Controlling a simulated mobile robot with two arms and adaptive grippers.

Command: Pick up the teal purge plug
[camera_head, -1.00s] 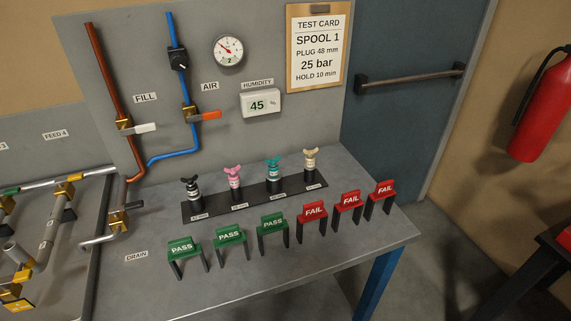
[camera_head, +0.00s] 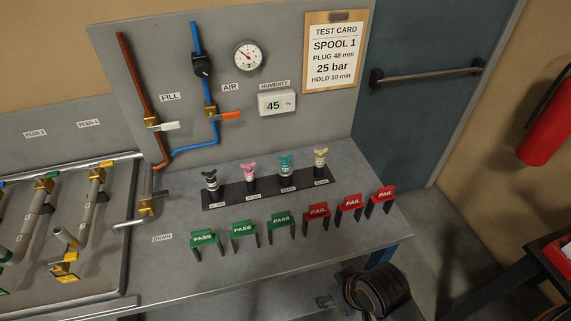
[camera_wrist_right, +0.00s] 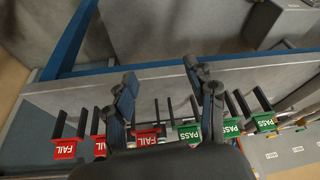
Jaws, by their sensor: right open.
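The teal purge plug (camera_head: 286,165) stands upright in the head view, third from the left in a dark labelled rack (camera_head: 265,189) on the grey bench. Its wing-shaped top is teal and its lower body is dark. My right gripper (camera_wrist_right: 160,72) shows in the right wrist view with its two fingers apart and nothing between them. It is over the bench's front edge, near the row of PASS and FAIL tags, apart from the plug. I cannot make out the teal plug in the wrist view. My left gripper is in neither view.
Black (camera_head: 211,180), pink (camera_head: 249,172) and beige (camera_head: 320,159) plugs share the rack. Green PASS tags (camera_head: 243,229) and red FAIL tags (camera_head: 317,210) stand in front of it. A panel with pipes and valves rises behind. The bench front strip (camera_head: 270,262) is clear.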

